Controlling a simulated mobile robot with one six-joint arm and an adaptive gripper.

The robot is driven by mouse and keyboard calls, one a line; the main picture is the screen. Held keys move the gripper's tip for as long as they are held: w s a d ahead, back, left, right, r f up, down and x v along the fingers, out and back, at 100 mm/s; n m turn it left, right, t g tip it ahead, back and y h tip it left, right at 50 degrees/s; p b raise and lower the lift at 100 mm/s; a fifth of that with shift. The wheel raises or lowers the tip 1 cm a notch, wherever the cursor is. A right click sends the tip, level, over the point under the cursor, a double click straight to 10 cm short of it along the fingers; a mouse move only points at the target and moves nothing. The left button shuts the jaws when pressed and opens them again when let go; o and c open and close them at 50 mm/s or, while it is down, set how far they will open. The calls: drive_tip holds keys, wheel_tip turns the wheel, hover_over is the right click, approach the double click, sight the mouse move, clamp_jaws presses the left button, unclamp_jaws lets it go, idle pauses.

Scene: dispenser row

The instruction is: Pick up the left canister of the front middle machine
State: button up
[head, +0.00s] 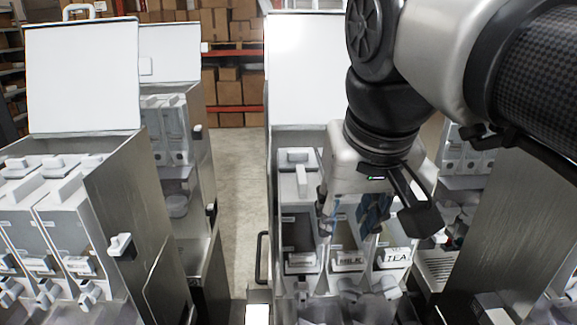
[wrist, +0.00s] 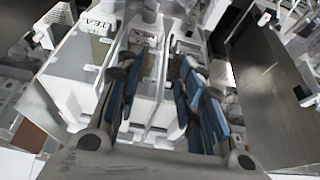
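The front middle machine (head: 262,190) stands open, with its white lid raised. In the wrist view, where the row appears reversed, the left canister (wrist: 187,48) is on the right, partly hidden by a finger. My gripper (head: 350,215) is over the row, right of the left canister. In the wrist view its blue-padded fingers (wrist: 158,68) are apart, with the MILK canister showing between them. Contact cannot be told.
The TEA canister (head: 394,262) stands at the right of the same row. Another open machine (head: 75,215) with several canisters is on the left, and a metal side panel (head: 505,215) rises on the right. A floor gap (head: 238,150) runs between machines.

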drive_tip(key=w+a+r+p, duration=0.2)
drive_tip(key=a+r+p, duration=0.15)
drive_tip(key=r, duration=0.55)
drive_tip(key=w+a+r+p, duration=0.2)
drive_tip(key=w+r+p, duration=0.15)
drive_tip(key=r, duration=0.55)
drive_tip(key=b, duration=0.3)
hover_over(301, 167)
drive_tip(key=s, duration=0.2)
drive_tip(key=f, duration=1)
drive_tip(key=shift+s+a+f, duration=0.2)
drive_tip(key=shift+a+f, duration=0.05)
drive_tip(key=shift+w+x, duration=0.2)
drive_tip(key=shift+x, duration=2.55)
drive_tip(key=shift+d+r, duration=0.1)
drive_tip(key=shift+d, duration=0.05)
drive_tip(key=shift+s, duration=0.1)
clamp_jaws()
drive_tip(key=shift+r, duration=0.1)
